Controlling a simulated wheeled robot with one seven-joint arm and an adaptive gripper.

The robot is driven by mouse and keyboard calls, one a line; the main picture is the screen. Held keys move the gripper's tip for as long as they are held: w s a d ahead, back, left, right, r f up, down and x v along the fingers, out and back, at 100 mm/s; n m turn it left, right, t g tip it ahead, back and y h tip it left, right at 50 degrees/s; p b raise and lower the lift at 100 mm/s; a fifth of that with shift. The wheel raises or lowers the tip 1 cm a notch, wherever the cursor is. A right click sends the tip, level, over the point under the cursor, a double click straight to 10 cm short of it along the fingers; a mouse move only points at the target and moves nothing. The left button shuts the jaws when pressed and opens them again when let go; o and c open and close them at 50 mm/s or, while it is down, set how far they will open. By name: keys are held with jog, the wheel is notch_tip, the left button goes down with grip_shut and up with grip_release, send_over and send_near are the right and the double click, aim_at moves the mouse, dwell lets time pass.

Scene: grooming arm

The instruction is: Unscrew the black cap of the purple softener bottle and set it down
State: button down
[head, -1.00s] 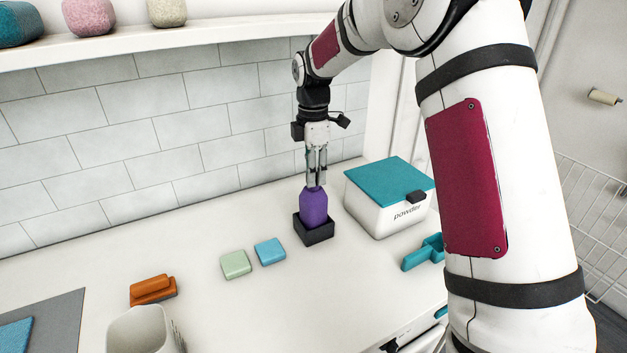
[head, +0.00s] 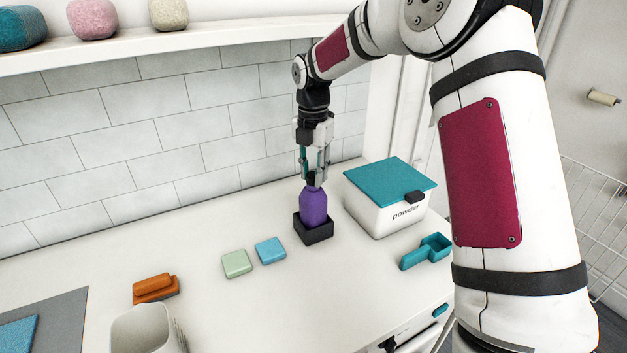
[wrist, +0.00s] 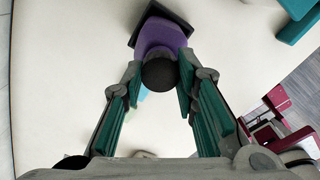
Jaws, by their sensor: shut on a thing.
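The purple softener bottle (head: 313,207) stands upright in a black square holder (head: 316,236) on the counter. It also shows in the wrist view (wrist: 162,36), with its round black cap (wrist: 160,73) on top facing the camera. My gripper (head: 314,181) points down over the bottle. In the wrist view my gripper (wrist: 160,78) has its two teal-padded fingers at either side of the cap, shut on it. In the head view the fingers hide most of the cap. I cannot tell whether the cap is loose on the neck.
A white powder box (head: 386,212) with a teal lid stands close right of the bottle. A teal scoop (head: 427,252) lies in front of it. Green (head: 237,264) and blue (head: 271,251) blocks lie left. An orange brush (head: 154,288) and bin (head: 146,328) are front left. Counter between is clear.

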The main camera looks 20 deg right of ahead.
jog(key=shift+n, duration=0.3)
jog(key=n, duration=0.4)
dwell(0.3)
jog(key=shift+r+n+p, duration=0.1)
jog(key=shift+n+p, duration=0.25)
jog(key=shift+n, duration=0.75)
jog(key=n, duration=0.2)
jog(key=shift+n, duration=0.3)
